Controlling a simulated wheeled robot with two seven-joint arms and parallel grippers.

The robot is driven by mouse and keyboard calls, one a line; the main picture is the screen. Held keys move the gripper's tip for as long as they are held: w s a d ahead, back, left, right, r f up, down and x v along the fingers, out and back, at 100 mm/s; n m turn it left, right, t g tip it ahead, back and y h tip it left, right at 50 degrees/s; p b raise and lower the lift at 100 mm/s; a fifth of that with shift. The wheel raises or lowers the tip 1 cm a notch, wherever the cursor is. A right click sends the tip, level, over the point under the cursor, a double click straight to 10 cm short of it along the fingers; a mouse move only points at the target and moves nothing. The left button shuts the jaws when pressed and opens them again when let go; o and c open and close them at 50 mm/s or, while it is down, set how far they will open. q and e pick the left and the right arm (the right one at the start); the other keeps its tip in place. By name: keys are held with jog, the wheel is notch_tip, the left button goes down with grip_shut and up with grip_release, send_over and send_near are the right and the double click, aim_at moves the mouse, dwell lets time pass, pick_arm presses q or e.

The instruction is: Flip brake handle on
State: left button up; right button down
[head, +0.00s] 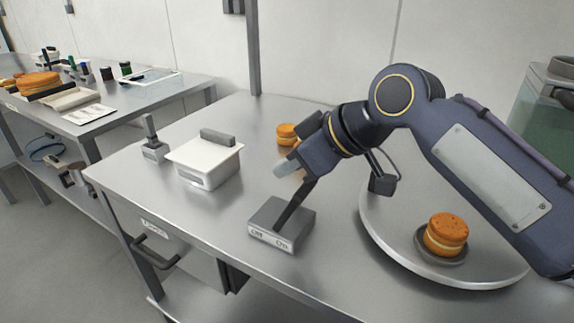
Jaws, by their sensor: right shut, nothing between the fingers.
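The brake handle (293,208) is a dark flat lever rising from a grey box (268,212) on the metal table. The box's front has a white label with small lettering, seemingly OFF at left and ON at right. The lever leans up and to the right. Its upper end meets the underside of my right gripper (287,168) in the picture. My right gripper is shut and empty, its pale fingertips just left of the lever's top. Whether it touches the lever I cannot tell. My left gripper is not in view.
A round turntable (390,250) bears a filled round (446,234) on a dark dish at right. Another round (287,134) lies behind my gripper. A white lidded box (205,163) and a small upright-lever device (153,147) stand at left. The table's front edge is close to the box.

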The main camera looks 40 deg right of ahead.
pick_arm(q)
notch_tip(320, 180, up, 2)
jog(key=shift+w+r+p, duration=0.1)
jog(key=shift+p, duration=0.7)
pick_arm(e)
jog(key=r+v, duration=0.1)
jog(key=v, duration=0.8)
jog(key=shift+w+r, duration=0.15)
jog(key=shift+r, duration=0.1)
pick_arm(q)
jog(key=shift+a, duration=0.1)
pick_arm(e)
jog(key=shift+a, duration=0.15)
